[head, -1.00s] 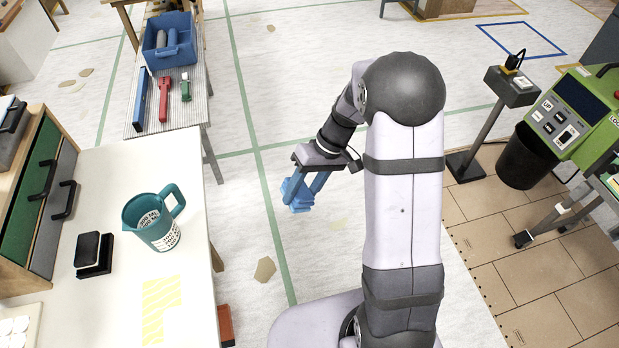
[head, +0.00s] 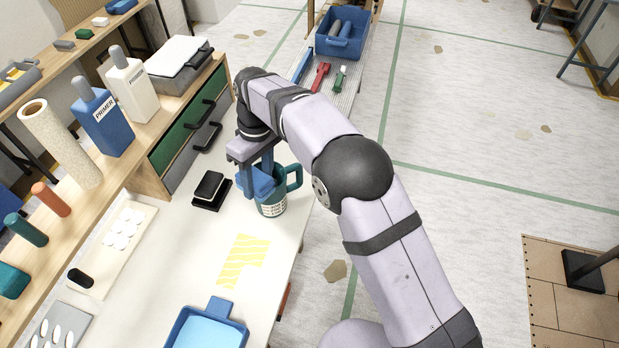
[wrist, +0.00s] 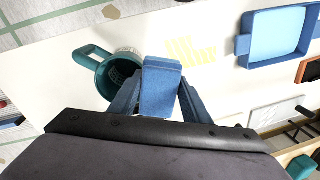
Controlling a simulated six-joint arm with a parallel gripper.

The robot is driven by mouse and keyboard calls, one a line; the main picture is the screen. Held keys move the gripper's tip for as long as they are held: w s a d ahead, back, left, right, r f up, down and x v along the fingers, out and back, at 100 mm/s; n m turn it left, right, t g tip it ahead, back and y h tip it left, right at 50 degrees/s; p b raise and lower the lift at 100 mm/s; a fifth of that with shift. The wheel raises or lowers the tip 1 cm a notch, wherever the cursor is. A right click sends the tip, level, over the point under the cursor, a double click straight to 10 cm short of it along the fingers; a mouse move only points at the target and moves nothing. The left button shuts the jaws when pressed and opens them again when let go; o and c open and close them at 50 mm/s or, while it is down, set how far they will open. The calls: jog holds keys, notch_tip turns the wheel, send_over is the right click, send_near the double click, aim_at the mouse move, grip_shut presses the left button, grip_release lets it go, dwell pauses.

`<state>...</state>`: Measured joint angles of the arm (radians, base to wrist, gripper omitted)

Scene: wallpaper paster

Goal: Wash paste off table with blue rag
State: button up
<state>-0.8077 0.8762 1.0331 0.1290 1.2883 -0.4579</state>
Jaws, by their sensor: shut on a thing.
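The blue rag (head: 254,184) is held in my gripper (head: 262,172), above the white table (head: 190,270) and close to the teal jug. The rag also shows as a blue block between the blue fingers (wrist: 160,98) in the wrist view (wrist: 161,80). My gripper is shut on it. The yellow striped paste patch (head: 243,262) lies on the table, nearer the front than the gripper; it also shows in the wrist view (wrist: 190,50). The teal jug (head: 273,207) with a handle stands at the table's right edge, partly hidden by my gripper and rag.
A black block-like item (head: 210,188) lies left of the jug. A blue tray (head: 180,335) with a light-blue inside sits at the table's front. Bottles, a roll and a drawer unit (head: 190,130) line the left side. The tabletop around the paste is clear.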

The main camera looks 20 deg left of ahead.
jog(key=s+a+f+m+t, duration=0.1)
jog(key=s+a+f+m, duration=0.8)
jog(key=m, duration=0.3)
jog(key=shift+s+a+t+h, duration=0.25)
jog(key=shift+s+t+h, duration=0.05)
jog(key=shift+s, duration=0.5)
jog(key=shift+p, duration=0.3)
jog(key=shift+f, duration=0.15)
jog(key=shift+f+b, duration=1.9)
jog(key=shift+f, duration=1.25)
